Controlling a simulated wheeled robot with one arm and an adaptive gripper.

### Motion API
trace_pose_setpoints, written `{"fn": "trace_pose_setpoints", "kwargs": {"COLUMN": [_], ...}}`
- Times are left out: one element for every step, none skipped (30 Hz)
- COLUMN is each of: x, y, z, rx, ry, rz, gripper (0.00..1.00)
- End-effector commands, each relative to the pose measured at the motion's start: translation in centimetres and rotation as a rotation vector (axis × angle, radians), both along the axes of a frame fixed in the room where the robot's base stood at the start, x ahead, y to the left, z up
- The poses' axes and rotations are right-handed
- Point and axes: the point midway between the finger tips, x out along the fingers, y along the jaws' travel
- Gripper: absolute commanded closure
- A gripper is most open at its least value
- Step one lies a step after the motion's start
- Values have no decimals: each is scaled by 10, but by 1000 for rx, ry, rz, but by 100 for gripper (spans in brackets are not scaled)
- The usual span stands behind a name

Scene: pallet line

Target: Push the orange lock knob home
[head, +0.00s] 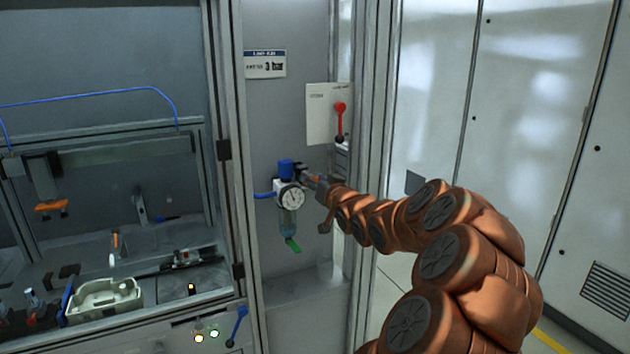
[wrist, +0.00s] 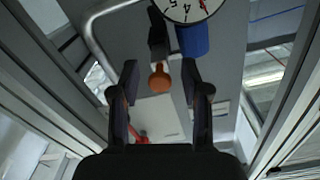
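The orange lock knob (wrist: 160,79) shows in the wrist view at the end of a dark fitting, beside the blue knob (wrist: 194,40) and the gauge (wrist: 187,8). My gripper (wrist: 159,76) is open, its dark fingertips on either side of the orange knob with gaps visible. Whether the fingers are level with the knob in depth, I cannot tell. In the head view my gripper (head: 309,178) is just right of the regulator's blue knob (head: 286,168) and gauge (head: 291,197). The orange knob cannot be made out clearly there; my gripper is in front of that area.
A red-handled lever (head: 340,122) on a white plate is above my gripper. A pressure sign (head: 265,64) hangs higher on the grey panel. A workbench with a pale tray (head: 105,299) is at left.

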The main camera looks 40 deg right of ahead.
Motion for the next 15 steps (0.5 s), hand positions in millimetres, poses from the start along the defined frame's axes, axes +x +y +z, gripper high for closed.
{"fn": "trace_pose_setpoints", "kwargs": {"x": [0, 0, 0, 0, 0, 0, 0, 0, 0, 0, 0, 0, 0, 0, 0], "y": [0, 0, 0, 0, 0, 0, 0, 0, 0, 0, 0, 0, 0, 0, 0], "z": [0, 0, 0, 0, 0, 0, 0, 0, 0, 0, 0, 0, 0, 0, 0], "rx": [0, 0, 0, 0, 0, 0, 0, 0, 0, 0, 0, 0, 0, 0, 0], "ry": [0, 0, 0, 0, 0, 0, 0, 0, 0, 0, 0, 0, 0, 0, 0], "rz": [0, 0, 0, 0, 0, 0, 0, 0, 0, 0, 0, 0, 0, 0, 0], "gripper": [60, 63, 68, 71, 74, 78, 81, 84, 88, 91, 95, 99, 100, 100, 100]}}
